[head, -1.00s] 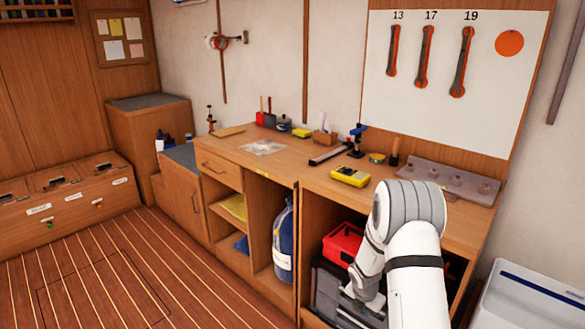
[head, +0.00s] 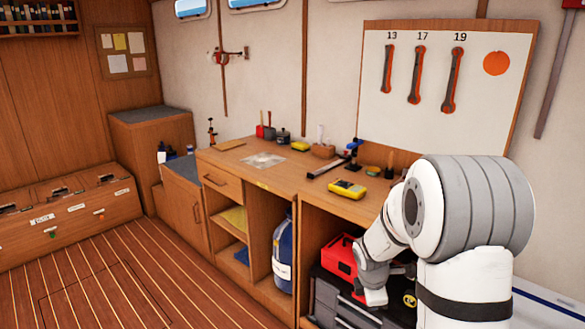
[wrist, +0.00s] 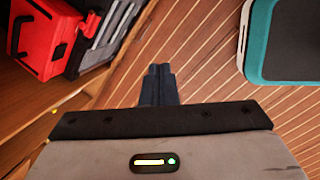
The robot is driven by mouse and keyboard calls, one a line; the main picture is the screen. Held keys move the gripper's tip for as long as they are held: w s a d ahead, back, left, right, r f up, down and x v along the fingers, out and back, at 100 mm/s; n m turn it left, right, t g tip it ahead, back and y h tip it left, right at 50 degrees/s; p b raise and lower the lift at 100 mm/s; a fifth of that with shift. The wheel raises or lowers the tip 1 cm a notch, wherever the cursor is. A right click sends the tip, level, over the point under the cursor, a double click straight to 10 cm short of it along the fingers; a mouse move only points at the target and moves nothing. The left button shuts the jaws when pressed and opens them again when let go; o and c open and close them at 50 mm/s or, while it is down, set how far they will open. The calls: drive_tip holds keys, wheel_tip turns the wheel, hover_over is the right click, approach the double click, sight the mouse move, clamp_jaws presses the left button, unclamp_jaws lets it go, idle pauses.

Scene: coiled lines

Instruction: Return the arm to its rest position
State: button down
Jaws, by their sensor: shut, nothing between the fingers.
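My arm (head: 470,215) is folded at the right of the head view, in front of the workbench, with its lower part (head: 374,280) hanging down before the open shelf bay. My gripper (wrist: 159,70) shows in the wrist view with its dark fingers together and nothing between them. It points over the striped wooden floor (wrist: 195,65). The fingertips cannot be made out in the head view.
The workbench (head: 290,180) holds a yellow meter (head: 347,189) and several tools. A red toolbox (head: 341,257) sits on a grey drawer case (head: 338,305) in the bay; the toolbox is at upper left in the wrist view (wrist: 45,35). A teal-edged object (wrist: 252,70) is at right. Floor lies clear at left.

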drive_tip(key=s+a+r+m+y+p, duration=0.1)
drive_tip(key=s+a+r+m+p, duration=0.1)
drive_tip(key=s+r+m, duration=0.7)
drive_tip(key=s+a+r+m+y+p, duration=0.1)
drive_tip(key=s+a+r+m+p, duration=0.2)
drive_tip(key=s+r+m, duration=0.5)
drive_tip(key=s+r, duration=0.3)
drive_tip(key=s, duration=0.3)
drive_tip(key=shift+s+a+r+m, duration=0.3)
drive_tip(key=shift+a+r+m, duration=0.05)
drive_tip(key=shift+m, duration=0.05)
